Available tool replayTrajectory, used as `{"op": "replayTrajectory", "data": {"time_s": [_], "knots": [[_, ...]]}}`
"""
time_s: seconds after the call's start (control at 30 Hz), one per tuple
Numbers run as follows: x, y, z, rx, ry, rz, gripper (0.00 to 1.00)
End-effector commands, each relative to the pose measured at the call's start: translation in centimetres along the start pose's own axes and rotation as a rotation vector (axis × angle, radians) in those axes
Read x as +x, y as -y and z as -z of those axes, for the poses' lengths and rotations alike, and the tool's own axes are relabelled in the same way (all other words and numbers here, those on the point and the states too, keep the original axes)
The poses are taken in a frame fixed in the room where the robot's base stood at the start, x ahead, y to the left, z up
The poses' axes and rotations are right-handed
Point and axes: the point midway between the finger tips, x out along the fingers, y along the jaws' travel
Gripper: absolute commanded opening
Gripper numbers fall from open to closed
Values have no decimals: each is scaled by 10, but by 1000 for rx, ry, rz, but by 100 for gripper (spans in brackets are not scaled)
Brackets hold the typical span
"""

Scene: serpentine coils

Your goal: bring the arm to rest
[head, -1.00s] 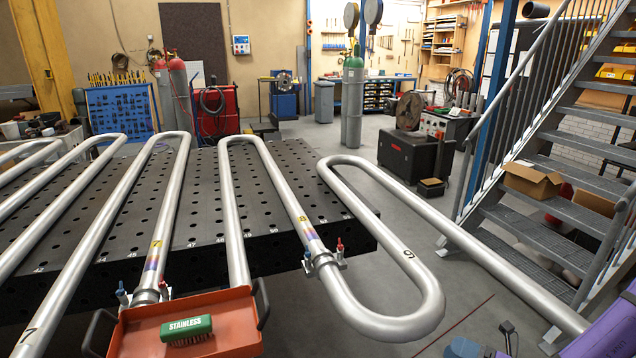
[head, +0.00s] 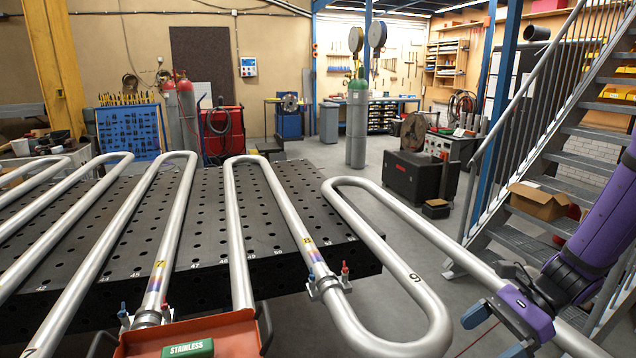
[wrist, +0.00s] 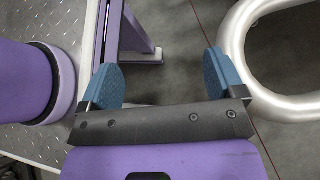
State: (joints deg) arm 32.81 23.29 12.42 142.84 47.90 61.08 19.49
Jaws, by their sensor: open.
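My gripper (head: 490,334) shows at the lower right of the head view, with blue fingertips on a purple and black wrist. In the wrist view my gripper (wrist: 165,75) has its two blue fingers spread wide, with nothing between them but floor and a part of my own purple body beyond. It is to the right of the last serpentine pipe coil (head: 433,318), apart from its bend in the picture. The same coil's curved pipe (wrist: 234,45) shows just beyond the right finger in the wrist view. My purple arm reaches in from the right edge of the head view.
A perforated black table (head: 205,215) carries the silver coils. An orange tray (head: 235,335) with a green stainless brush (head: 188,349) is at the bottom. Metal stairs (head: 510,235) stand close behind my arm. Open floor (head: 330,165) lies beyond the table.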

Motion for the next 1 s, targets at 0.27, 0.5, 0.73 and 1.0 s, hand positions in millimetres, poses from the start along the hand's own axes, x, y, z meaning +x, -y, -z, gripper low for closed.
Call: {"op": "replayTrajectory", "data": {"time_s": [0.27, 0.5, 0.73, 1.0], "knots": [[-23, -15, -44, -331, -258, -99, 88], [-44, -30, -82, -607, -470, -178, 88], [-65, -49, -118, -864, -672, -245, 88], [-90, -76, -159, -1155, -911, -306, 88]]}}
